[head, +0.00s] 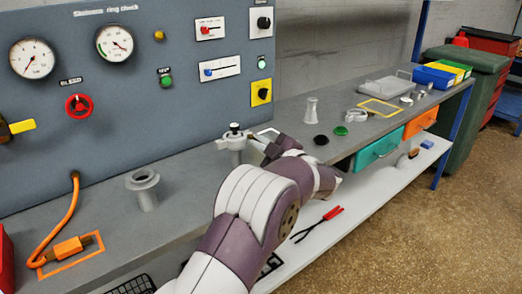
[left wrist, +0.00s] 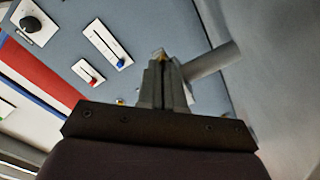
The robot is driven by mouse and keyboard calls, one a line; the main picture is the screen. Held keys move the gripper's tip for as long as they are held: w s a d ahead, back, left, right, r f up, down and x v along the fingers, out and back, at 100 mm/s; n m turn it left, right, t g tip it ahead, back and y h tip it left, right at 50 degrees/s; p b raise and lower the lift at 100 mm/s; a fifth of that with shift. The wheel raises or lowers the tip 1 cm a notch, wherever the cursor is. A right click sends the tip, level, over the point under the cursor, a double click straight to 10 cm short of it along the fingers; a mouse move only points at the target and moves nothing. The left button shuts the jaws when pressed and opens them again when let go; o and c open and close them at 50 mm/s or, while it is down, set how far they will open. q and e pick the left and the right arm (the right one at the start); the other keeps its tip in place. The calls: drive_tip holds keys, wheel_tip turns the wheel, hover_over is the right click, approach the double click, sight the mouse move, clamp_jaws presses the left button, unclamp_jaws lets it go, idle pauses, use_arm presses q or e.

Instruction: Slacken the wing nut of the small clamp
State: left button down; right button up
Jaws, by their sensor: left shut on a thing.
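The small clamp (head: 228,142) is a light grey ring fitting with a black top, on a short upright pipe at the panel's foot. My left gripper (head: 260,142) reaches it from the right, its fingers at the clamp's side. In the left wrist view the fingers (left wrist: 163,78) are closed together, with a small brassy bit at their tips. The wing nut is mostly hidden between the fingertips. A grey pipe (left wrist: 212,60) runs just beside them. My right gripper is in neither view.
An open flanged pipe (head: 146,190) stands left of the clamp. The grey panel (head: 150,90) with gauges and switches rises behind.

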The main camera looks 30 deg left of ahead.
use_arm(q)
drive_tip(key=n+b, duration=0.4)
drive_tip(key=n, duration=0.1)
drive_tip(key=shift+f+b, duration=0.3)
drive_tip(key=shift+b, duration=0.1)
drive_tip(key=shift+r+n+b, duration=0.2)
drive_tip(key=shift+n+b, duration=1.15)
drive_tip(key=shift+n, duration=0.35)
drive_tip(key=c, duration=1.5)
unclamp_jaws()
drive_tip(key=shift+c, duration=0.2)
drive_tip(key=shift+r, duration=0.1)
drive_tip(key=p+v, duration=0.2)
drive_tip(key=v, duration=1)
drive_tip(key=shift+d, duration=0.35)
